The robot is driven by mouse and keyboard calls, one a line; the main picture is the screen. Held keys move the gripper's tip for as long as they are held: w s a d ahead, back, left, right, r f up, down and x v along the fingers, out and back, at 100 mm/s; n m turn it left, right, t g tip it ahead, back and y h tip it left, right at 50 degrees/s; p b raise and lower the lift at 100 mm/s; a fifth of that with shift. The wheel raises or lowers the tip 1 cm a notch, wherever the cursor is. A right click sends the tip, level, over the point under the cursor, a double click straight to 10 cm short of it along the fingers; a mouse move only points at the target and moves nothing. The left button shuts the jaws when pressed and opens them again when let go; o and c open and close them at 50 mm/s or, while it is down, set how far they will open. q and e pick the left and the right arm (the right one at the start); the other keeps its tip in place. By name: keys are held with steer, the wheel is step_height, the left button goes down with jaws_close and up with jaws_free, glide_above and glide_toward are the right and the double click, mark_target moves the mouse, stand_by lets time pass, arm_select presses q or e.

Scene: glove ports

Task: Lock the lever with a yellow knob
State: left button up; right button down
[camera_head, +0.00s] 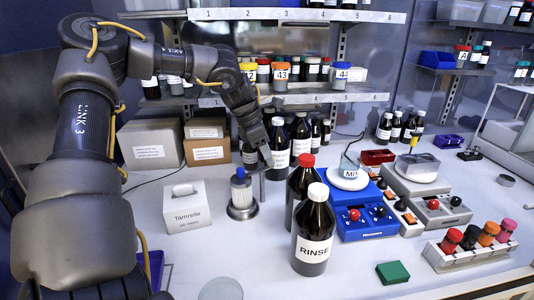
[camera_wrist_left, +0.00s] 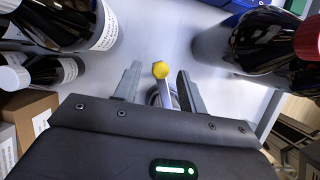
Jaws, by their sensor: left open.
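In the left wrist view, a yellow knob (camera_wrist_left: 160,69) sits on a metal lever (camera_wrist_left: 166,96) between the two fingers of my left gripper (camera_wrist_left: 159,85). The fingers are apart, with a gap on each side of the knob. In the head view, my left gripper (camera_head: 267,158) points down among dark bottles, behind the red-capped bottle. The yellow knob cannot be made out there. The lever's base is mostly hidden by the gripper body in the wrist view. My right gripper is not in view.
A red-capped bottle (camera_head: 302,190) and a white-capped RINSE bottle (camera_head: 314,235) stand in front of the gripper. A steel holder with a white and blue piece (camera_head: 241,195) and a Tamreile box (camera_head: 186,206) stand left. Dark bottles (camera_head: 279,145) crowd behind.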

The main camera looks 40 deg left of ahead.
arm_select(q)
steer(key=b+v, duration=0.1)
steer(key=v, duration=0.9)
steer(key=shift+s+r, duration=0.2)
steer(key=shift+r, duration=0.1)
steer(key=shift+a, duration=0.1)
